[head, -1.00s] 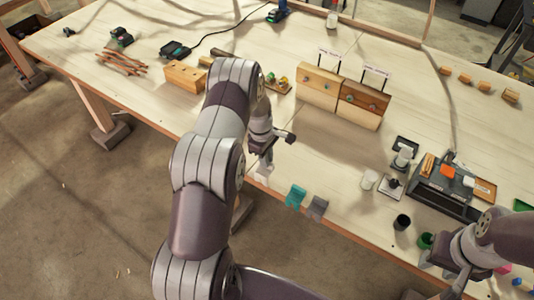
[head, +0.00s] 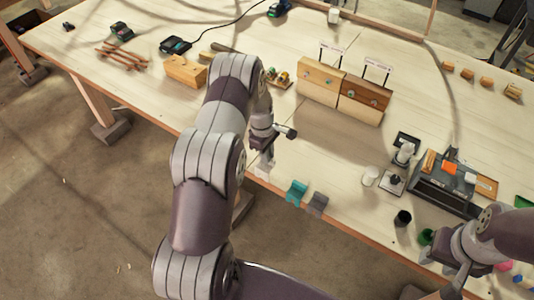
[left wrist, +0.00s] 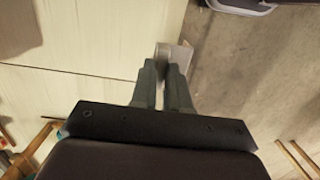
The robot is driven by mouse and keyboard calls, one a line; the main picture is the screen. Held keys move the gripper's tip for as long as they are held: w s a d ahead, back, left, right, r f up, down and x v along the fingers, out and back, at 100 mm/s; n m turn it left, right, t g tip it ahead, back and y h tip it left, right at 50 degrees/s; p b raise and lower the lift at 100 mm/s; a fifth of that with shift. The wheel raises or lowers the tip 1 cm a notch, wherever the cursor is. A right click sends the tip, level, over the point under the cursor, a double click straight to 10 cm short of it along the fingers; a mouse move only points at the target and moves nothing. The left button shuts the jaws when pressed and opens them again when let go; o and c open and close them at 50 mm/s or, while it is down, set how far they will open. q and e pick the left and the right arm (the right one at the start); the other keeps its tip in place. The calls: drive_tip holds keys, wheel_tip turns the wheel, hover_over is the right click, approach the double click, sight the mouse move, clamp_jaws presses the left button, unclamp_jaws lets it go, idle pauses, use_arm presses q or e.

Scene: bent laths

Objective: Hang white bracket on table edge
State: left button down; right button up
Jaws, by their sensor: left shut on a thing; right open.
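My left gripper (head: 266,153) is shut on the white bracket (head: 263,170) and holds it at the table's front edge. In the left wrist view the gripper (left wrist: 162,72) has its fingers together, with the bracket (left wrist: 182,55) showing beyond the tips, beside the table edge. Whether the bracket touches the table (head: 225,145) is not clear. A teal bracket (head: 296,191) and a grey bracket (head: 317,203) sit on the edge to its right. My right gripper (head: 449,282) is open at the bottom right, partly hidden by its own arm.
Two wooden blocks with signs, a light one (head: 320,80) and a dark one (head: 364,100), stand behind the brackets. A white cup (head: 370,176), a black cup (head: 402,218) and a dark tray (head: 440,188) lie to the right. The tabletop before the wooden blocks is clear.

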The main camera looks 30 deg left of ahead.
use_arm(q)
drive_tip(key=shift+f, duration=0.2)
drive_tip(key=shift+f+b, duration=1.2)
drive_tip(key=shift+f, duration=0.15)
drive_tip(key=shift+f+b, duration=1.05)
drive_tip(key=shift+f, duration=0.3)
idle(0.5)
drive_tip(key=c, duration=1)
unclamp_jaws()
drive_tip(key=shift+c, duration=0.2)
wheel_tip(320, 180, up, 7)
drive_tip(key=p, duration=0.5)
drive_tip(key=shift+r, duration=0.1)
